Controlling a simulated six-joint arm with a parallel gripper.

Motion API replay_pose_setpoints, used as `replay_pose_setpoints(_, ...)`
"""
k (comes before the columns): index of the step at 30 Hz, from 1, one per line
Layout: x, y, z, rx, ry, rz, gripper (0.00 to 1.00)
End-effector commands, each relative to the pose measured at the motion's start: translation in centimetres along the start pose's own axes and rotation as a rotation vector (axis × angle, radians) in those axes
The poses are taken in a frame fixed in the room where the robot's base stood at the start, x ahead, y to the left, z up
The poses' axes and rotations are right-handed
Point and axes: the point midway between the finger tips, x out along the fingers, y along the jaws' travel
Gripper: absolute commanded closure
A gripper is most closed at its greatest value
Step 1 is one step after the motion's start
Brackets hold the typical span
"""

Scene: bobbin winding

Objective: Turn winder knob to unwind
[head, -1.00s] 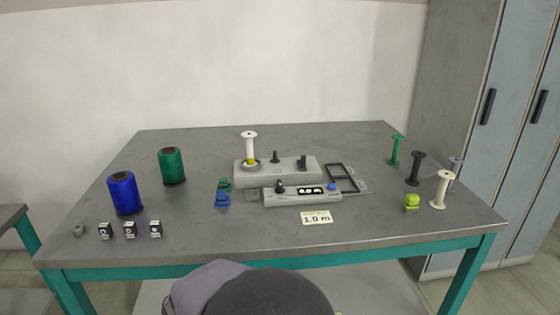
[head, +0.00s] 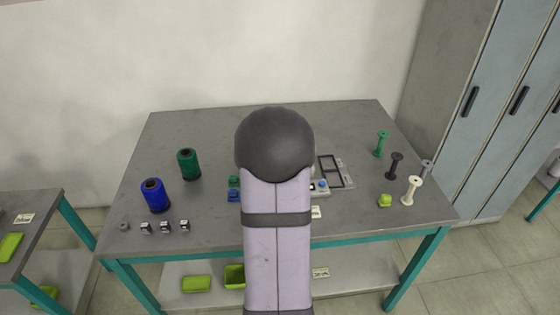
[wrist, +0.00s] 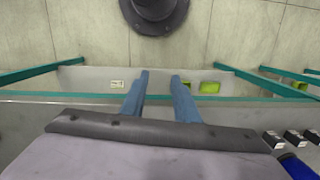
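The winder is mostly hidden behind my arm in the head view; only the right end of its control box with a blue button (head: 322,185) shows. The winder knob and any bobbin on the winder are hidden now. My gripper (wrist: 160,80) shows in the wrist view as two blue fingers, apart, with nothing between them. They appear over the table's edge and the floor, with no winder part in that view. In the head view the gripper is hidden by my arm.
A blue spool (head: 155,196) and a green spool (head: 189,164) stand on the left of the table (head: 215,135). Small dark blocks (head: 165,228) lie in front. A black frame (head: 330,172) lies right of my arm. Green (head: 381,144), black (head: 395,166) and cream (head: 411,190) bobbins stand right.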

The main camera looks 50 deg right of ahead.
Motion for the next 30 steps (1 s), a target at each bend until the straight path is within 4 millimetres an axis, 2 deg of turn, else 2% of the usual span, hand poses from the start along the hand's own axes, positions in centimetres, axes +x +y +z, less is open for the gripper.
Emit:
replay_pose_setpoints(1,-3.0,1.0,-2.0,0.037,0.033,-0.009,0.72)
replay_pose_setpoints(2,-3.8,1.6,-3.5,0.052,0.061,-0.014,0.72)
replay_pose_setpoints(3,-4.6,2.2,-6.1,0.062,0.109,-0.019,0.72)
replay_pose_setpoints(5,-4.7,2.2,-9.8,0.049,0.186,-0.023,0.72)
replay_pose_setpoints(6,-5.5,2.1,-12.1,0.035,0.241,-0.024,0.72)
replay_pose_setpoints(9,-9.0,2.1,-16.9,0.003,0.382,-0.022,0.72)
replay_pose_setpoints(12,-11.2,2.1,-19.8,-0.041,0.480,-0.012,0.72)
replay_pose_setpoints(23,-11.0,2.1,-20.4,-0.105,0.504,0.008,0.72)
replay_pose_setpoints(30,-9.1,2.0,-21.3,-0.104,0.501,0.007,0.72)
